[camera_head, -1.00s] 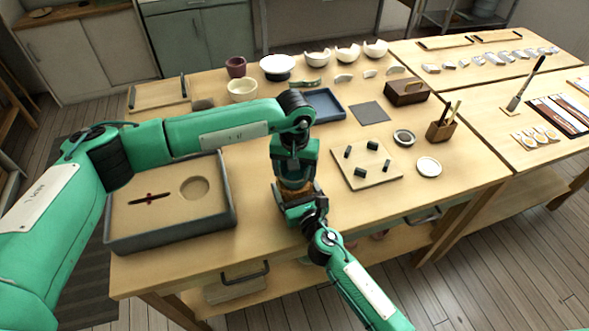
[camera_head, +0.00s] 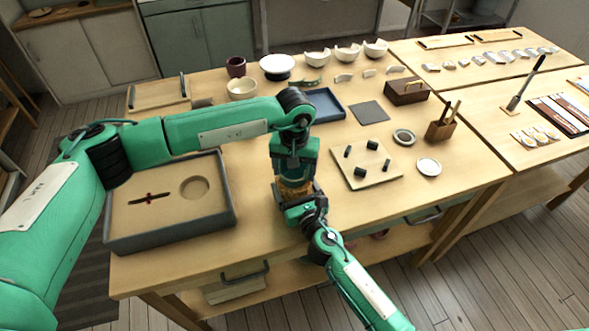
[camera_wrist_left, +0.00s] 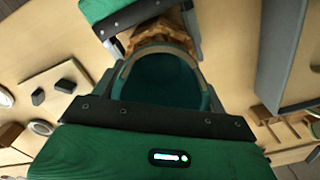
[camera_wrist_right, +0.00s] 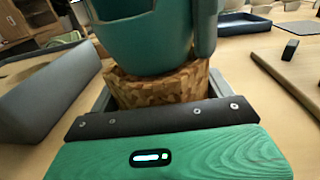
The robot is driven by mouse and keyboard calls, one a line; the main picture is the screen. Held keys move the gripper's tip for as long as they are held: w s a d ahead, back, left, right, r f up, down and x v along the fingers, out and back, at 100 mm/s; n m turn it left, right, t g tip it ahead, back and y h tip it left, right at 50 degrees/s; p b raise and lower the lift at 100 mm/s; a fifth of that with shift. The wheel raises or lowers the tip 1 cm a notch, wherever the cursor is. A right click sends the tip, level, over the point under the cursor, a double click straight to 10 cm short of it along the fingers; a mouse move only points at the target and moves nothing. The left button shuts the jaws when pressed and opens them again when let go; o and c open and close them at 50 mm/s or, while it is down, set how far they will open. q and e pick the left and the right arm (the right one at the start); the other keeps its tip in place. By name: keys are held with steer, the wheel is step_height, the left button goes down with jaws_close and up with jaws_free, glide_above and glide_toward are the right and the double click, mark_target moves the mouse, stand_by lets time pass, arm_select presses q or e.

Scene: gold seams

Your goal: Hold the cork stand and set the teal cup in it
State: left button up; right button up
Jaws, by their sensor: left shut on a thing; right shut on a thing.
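The teal cup (camera_wrist_left: 165,82) is held by my left gripper (camera_head: 293,172); its open mouth shows in the left wrist view. The brown, speckled cork stand (camera_wrist_right: 165,86) is clamped in my right gripper (camera_head: 298,196), close below the left one; the stand also shows in the left wrist view (camera_wrist_left: 160,33). In the right wrist view the cup (camera_wrist_right: 145,38) is upright over the stand, its lower end meeting the stand's rim. The cup's base is hidden, so I cannot tell how deep it sits. In the head view my grippers mostly hide both things.
A grey-walled tray (camera_head: 228,192) with a round recess stands left of the grippers. A pale board (camera_head: 380,178) with several dark pegs lies to the right. A blue tray (camera_head: 325,104) lies behind. The table's front edge is close below my right gripper.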

arm_select(q)
steer(key=shift+r, duration=1.65)
steer(key=shift+f, duration=0.15)
steer(key=shift+f, duration=0.65)
steer(key=shift+f, duration=1.15)
stand_by(1.8)
steer(key=o, duration=1)
steer(key=shift+r, duration=0.2)
steer(key=shift+r, duration=2.85)
